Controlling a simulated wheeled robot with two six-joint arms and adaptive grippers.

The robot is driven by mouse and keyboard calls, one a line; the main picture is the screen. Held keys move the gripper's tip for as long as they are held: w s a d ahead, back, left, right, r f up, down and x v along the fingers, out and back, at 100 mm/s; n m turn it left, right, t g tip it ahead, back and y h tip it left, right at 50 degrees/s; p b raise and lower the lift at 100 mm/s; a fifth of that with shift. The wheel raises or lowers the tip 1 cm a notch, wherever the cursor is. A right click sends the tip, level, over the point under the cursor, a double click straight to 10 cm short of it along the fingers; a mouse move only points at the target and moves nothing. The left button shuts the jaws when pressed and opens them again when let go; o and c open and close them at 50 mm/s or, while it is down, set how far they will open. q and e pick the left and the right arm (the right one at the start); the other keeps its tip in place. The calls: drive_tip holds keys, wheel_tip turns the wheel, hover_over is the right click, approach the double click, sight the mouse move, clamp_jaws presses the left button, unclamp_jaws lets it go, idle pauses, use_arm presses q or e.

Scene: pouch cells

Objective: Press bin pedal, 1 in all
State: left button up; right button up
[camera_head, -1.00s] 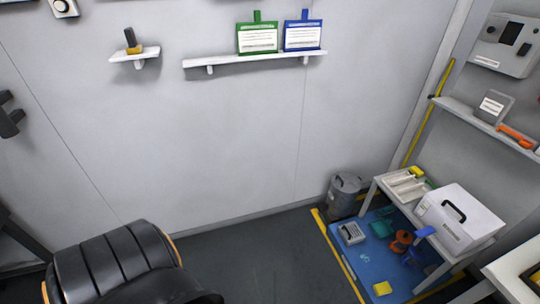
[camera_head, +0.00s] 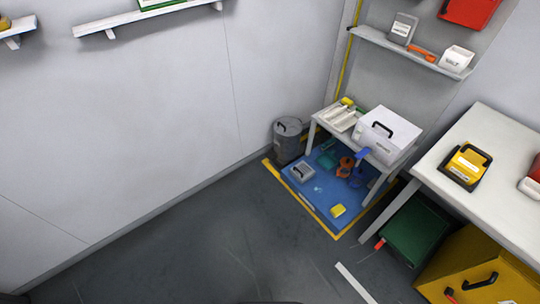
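A grey cylindrical bin (camera_head: 287,141) with a dark handle on its lid stands on the floor in the far corner, left of a small white table. Its lid looks closed. I cannot make out a pedal at this size. Neither of my grippers shows in the head view.
A blue mat (camera_head: 318,194) with yellow edging and several small items lies before the bin. The small table (camera_head: 312,122) bears a white case (camera_head: 388,136). A larger white table (camera_head: 480,130), a green box (camera_head: 415,232) and a yellow cabinet (camera_head: 485,268) stand right. The left floor is clear.

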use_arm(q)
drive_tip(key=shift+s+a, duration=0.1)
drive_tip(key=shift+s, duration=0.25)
